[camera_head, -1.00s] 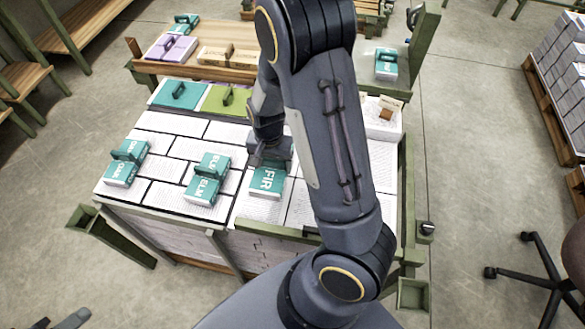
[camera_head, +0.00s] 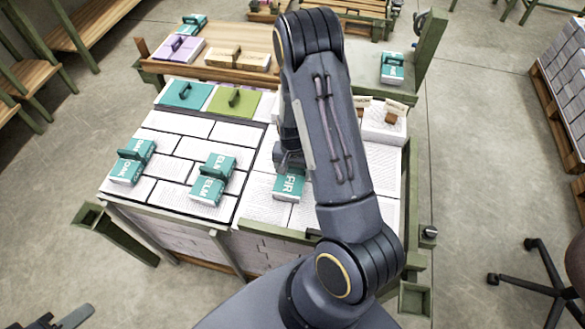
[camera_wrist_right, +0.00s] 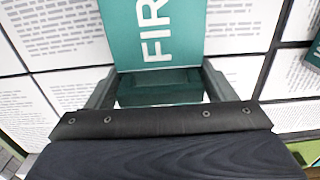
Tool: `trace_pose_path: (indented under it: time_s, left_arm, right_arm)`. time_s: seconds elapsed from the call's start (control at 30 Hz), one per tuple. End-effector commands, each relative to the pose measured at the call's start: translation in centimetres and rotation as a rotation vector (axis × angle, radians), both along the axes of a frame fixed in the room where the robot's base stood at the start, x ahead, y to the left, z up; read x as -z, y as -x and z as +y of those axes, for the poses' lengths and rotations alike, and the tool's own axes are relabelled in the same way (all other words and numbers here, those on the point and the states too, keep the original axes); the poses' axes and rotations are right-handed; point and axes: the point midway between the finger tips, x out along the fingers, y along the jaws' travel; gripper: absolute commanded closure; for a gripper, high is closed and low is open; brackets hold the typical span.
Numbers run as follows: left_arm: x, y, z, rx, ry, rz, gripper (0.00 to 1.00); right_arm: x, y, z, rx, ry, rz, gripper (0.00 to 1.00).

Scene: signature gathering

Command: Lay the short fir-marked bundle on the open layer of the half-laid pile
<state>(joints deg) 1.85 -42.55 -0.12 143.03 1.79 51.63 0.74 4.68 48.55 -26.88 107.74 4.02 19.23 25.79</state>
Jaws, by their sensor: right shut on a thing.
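My right gripper (camera_head: 288,162) is shut on the short green bundle marked FIR (camera_head: 288,188), gripping the green block on its top. In the right wrist view the bundle's FIR face (camera_wrist_right: 152,32) shows at the top, with the block (camera_wrist_right: 160,86) between the fingers. The bundle is over the front right part of the pile (camera_head: 265,207), whose top is white printed bundles. I cannot tell whether it touches them. My arm hides part of the pile's right side. A dark tip at the bottom left, apparently my left gripper (camera_head: 70,320), is mostly out of frame.
Teal (camera_head: 184,94) and lime (camera_head: 234,101) boards with handles lie behind. A wooden bench (camera_head: 215,73) stands beyond. A green post frame (camera_head: 408,185) edges the right.

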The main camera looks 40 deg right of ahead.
Motion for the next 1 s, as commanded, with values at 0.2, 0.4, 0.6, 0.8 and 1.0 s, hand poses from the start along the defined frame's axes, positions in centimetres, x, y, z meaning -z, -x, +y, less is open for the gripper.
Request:
trace_pose_path:
  time_s: [0.2, 0.4, 0.6, 0.8, 1.0]
  left_arm:
    - [0.3, 0.0, 0.0, 0.0, 0.0, 0.0, 0.64]
    - [0.3, 0.0, 0.0, 0.0, 0.0, 0.0, 0.64]
    - [0.2, 0.0, 0.0, 0.0, 0.0, 0.0, 0.64]
    - [0.2, 0.0, 0.0, 0.0, 0.0, 0.0, 0.64]
    - [0.3, 0.0, 0.0, 0.0, 0.0, 0.0, 0.64]
  right_arm:
    - [0.3, 0.0, 0.0, 0.0, 0.0, 0.0, 0.17]
    - [0.3, 0.0, 0.0, 0.0, 0.0, 0.0, 0.01]
    - [0.1, 0.0, 0.0, 0.0, 0.0, 0.0, 0.01]
    - [-1.8, -0.1, 0.0, -0.001, 0.001, -0.005, 0.01]
    - [-6.3, -0.2, 0.0, -0.001, 0.001, -0.007, 0.01]
